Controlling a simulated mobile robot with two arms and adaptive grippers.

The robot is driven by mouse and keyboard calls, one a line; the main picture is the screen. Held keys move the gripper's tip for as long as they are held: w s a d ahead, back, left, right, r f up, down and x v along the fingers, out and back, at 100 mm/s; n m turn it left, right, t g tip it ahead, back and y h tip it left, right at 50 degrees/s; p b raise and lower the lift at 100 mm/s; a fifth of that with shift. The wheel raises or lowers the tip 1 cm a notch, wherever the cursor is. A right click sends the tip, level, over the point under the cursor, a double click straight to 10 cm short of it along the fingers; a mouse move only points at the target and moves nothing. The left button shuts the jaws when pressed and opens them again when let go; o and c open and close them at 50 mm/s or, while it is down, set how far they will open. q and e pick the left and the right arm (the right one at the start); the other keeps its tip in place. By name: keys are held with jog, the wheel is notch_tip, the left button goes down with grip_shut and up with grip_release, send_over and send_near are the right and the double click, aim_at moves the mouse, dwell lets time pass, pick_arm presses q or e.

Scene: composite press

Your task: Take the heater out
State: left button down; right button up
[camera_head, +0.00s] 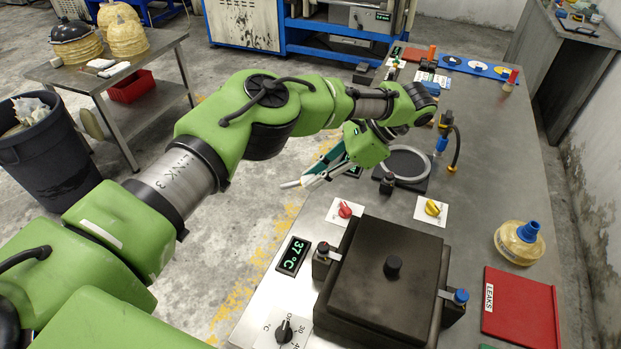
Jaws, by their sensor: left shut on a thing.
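My left arm reaches from the left over the bench. Its gripper (302,182) points left, past the bench's left edge, its pale fingers close together with a dark green, white-edged piece alongside. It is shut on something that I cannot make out. No part is clearly recognisable as the heater. A black square box with a knobbed lid (389,275) stands closed on the near bench, beside a display reading 37 °C (293,256). My right gripper is out of view.
A red "LEAKS" board (519,308) and a yellowish flask with a blue neck (519,241) occupy the right of the bench. Red (345,209) and yellow (432,208) knobs sit behind the box. A black bin (46,153) and side table (92,79) stand left. Floor between is clear.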

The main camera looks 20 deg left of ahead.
pick_arm(q)
jog(key=w+a+f+m+t+h+b, duration=0.1)
jog(key=w+f+m+t, duration=0.2)
jog(key=m+t, duration=0.2)
jog(key=w+a+f+m+t+h+b, duration=0.1)
jog(key=w+f+m+t+h, duration=0.1)
jog(key=m, duration=0.6)
jog(key=w+f+m+t+h+b, duration=0.1)
jog(key=w+f+m+t+h, duration=0.1)
jog(key=w+f+m+t, duration=0.2)
jog(key=shift+a+f+m+t, duration=0.2)
jog(key=shift+f+m+t, duration=0.2)
jog(key=shift+m+t, duration=0.45)
jog(key=shift+a+f+m+t, duration=0.2)
jog(key=shift+f+m+t, duration=0.3)
jog(key=shift+t, duration=0.55)
jog(key=m+h, duration=0.1)
jog(key=f+m+t+h+b, duration=0.1)
jog(key=m+h, duration=0.1)
jog(key=shift+w+d, duration=0.1)
jog(key=shift+d, duration=0.3)
jog(key=shift+f+m+h, duration=0.2)
jog(key=shift+m+h, duration=0.05)
jog(key=shift+h, duration=0.05)
jog(key=shift+d, duration=0.15)
jog(key=shift+r+p, duration=0.2)
jog(key=shift+p, duration=0.3)
jog(key=shift+f+b, duration=0.4)
jog(key=shift+f, duration=1.25)
